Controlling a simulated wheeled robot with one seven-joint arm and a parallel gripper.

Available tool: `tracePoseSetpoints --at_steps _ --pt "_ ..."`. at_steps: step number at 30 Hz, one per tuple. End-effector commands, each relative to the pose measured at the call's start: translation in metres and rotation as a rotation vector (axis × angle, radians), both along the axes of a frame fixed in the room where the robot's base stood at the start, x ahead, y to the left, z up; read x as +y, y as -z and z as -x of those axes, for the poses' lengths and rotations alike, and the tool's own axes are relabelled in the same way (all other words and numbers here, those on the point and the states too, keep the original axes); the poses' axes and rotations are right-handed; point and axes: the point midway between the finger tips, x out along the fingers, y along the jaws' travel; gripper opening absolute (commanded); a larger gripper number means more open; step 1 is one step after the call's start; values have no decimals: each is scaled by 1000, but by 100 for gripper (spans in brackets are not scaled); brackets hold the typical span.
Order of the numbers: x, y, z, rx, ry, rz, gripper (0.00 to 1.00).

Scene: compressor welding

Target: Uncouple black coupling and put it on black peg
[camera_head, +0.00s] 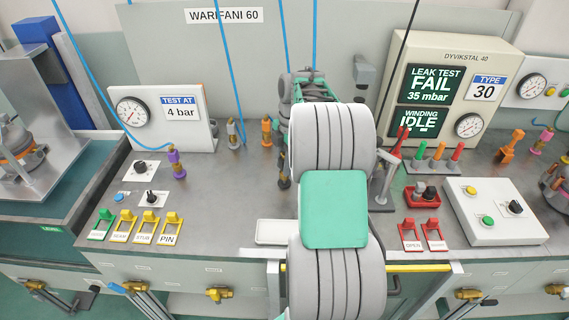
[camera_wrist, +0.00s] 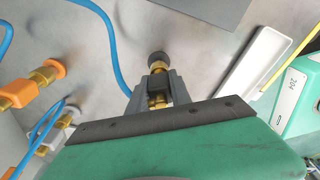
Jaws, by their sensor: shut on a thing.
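In the wrist view my gripper (camera_wrist: 157,92), with grey fingers, is shut on the black coupling (camera_wrist: 156,83), a small dark fitting with brass parts. A dark round end (camera_wrist: 157,58) shows just beyond the fingertips; I cannot tell whether it belongs to the coupling or to a peg base. In the head view my arm hides most of the gripper. A dark and brass fitting (camera_head: 284,170) shows at the arm's left edge. I cannot pick out the black peg for sure in either view.
Orange fittings (camera_head: 267,131) and a white one (camera_head: 235,132) stand behind, with blue hoses nearby. A white tray (camera_head: 272,232) lies at the front. A red holder (camera_head: 422,196) and switches are right of my arm. The bench to the left is partly clear.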

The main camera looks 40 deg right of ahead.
Motion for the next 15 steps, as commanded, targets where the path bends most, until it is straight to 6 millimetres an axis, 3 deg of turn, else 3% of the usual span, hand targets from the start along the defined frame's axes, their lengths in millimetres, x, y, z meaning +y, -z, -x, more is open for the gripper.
tracePoseSetpoints --at_steps 4,5,15 --pt "0 6 0 0 0 0 0" --pt "0 5 0 -1 0 0 26" --pt "0 4 0 0 0 0 50"
